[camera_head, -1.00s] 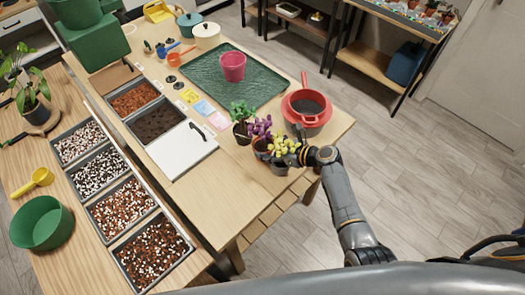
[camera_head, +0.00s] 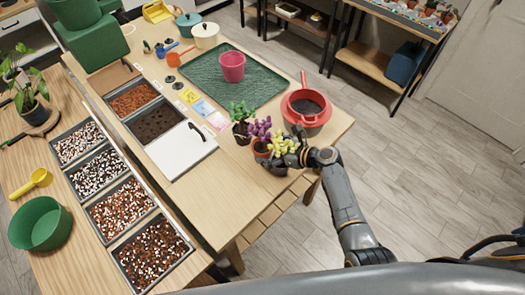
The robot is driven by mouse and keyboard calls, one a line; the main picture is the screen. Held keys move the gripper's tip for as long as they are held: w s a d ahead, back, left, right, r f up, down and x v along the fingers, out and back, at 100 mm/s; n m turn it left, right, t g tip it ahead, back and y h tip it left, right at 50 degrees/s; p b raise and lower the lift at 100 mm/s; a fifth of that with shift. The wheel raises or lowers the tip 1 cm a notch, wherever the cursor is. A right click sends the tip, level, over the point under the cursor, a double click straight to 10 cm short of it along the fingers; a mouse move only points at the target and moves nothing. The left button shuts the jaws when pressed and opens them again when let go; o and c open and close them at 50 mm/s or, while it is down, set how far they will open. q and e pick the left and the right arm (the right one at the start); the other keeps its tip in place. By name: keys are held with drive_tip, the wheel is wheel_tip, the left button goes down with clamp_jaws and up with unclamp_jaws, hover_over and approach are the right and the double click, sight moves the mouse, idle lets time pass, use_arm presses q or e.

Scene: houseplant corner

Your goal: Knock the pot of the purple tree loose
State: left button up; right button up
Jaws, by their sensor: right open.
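The purple tree (camera_head: 260,129) stands in a small reddish-brown pot (camera_head: 261,149) near the front right edge of the table. A yellow-leaved plant (camera_head: 283,144) is just right of it, and its lower part is hidden by my gripper. My right gripper (camera_head: 279,164) is open, low at the front of these plants, close to the purple tree's pot. I cannot tell whether it touches that pot. A green plant (camera_head: 241,112) in a dark pot (camera_head: 242,134) stands just left of the purple tree. My left gripper is not in view.
A red strainer (camera_head: 305,103) sits on a pot behind my right gripper. A green tray (camera_head: 262,88) holds a pink pot (camera_head: 232,68). A white board (camera_head: 181,151) lies left of the plants. The wooden table (camera_head: 226,185) is bare in front of it.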

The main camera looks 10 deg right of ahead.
drive_tip(key=v, duration=1.2)
drive_tip(key=s+a+f+n+g+h, duration=0.1)
drive_tip(key=s+n+g+h, duration=0.1)
drive_tip(key=s+n, duration=0.45)
drive_tip(key=s+a+f+n+g+h, duration=0.1)
drive_tip(key=s+f+n+g, duration=0.1)
drive_tip(key=s+n, duration=0.5)
drive_tip(key=s+d+r+n+g+h, duration=0.1)
drive_tip(key=s+d+r+n+h, duration=0.15)
drive_tip(key=s+n, duration=0.35)
drive_tip(key=s+d+r+n+h, duration=0.1)
drive_tip(key=s+r+n+h, duration=0.3)
drive_tip(key=n, duration=0.5)
wheel_tip(320, 180, down, 31)
drive_tip(key=s+g+b, duration=0.2)
drive_tip(key=b, duration=0.3)
drive_tip(key=s+d+f+b, duration=0.1)
drive_tip(key=s+f, duration=0.7)
drive_tip(key=f, duration=0.2)
drive_tip(key=s+d+f+b, duration=0.2)
drive_tip(key=s+f, duration=0.7)
drive_tip(key=f, duration=0.1)
drive_tip(key=shift+d+g, duration=0.3)
drive_tip(key=shift+g, duration=0.1)
